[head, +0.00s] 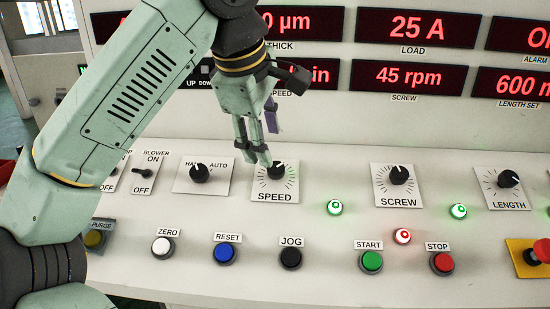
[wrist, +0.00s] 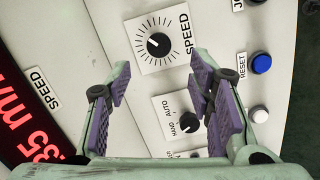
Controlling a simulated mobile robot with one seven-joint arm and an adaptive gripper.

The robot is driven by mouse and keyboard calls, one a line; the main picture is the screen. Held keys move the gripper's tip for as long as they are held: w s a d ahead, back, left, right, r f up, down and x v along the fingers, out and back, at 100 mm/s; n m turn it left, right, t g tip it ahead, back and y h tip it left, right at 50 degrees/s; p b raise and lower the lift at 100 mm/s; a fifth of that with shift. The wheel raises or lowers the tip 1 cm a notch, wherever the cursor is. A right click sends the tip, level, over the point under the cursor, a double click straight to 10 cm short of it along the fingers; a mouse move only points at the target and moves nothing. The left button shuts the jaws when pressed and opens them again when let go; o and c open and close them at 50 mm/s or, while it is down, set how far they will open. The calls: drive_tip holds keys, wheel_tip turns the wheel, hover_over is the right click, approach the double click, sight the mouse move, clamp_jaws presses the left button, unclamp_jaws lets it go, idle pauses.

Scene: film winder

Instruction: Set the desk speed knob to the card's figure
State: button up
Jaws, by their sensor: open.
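The speed knob (head: 277,169) is a black dial on a white plate marked SPEED, on the sloping desk. In the wrist view the knob (wrist: 159,45) shows whole, with a pale pointer line and tick marks around it; no figures are legible. My gripper (head: 256,158) is open, its fingers pointing down at the knob's plate, just left of and above the knob in the head view. In the wrist view its purple-padded fingers (wrist: 160,80) are spread with nothing between them, and the knob lies beyond the tips. I cannot see a card with a figure.
The red speed display (wrist: 35,120) is cut off, showing "35 m". A HAND/AUTO knob (head: 199,173) stands left of the speed plate, a screw knob (head: 399,175) to the right. Several push buttons, including JOG (head: 291,257), line the front.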

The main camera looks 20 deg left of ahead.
sight(274, 167)
drive_tip(key=p+x, duration=0.1)
drive_tip(key=x, duration=0.6)
drive_tip(key=shift+w+f, duration=0.25)
drive_tip(key=shift+f, duration=0.1)
drive_tip(key=shift+c, duration=0.3)
clamp_jaws()
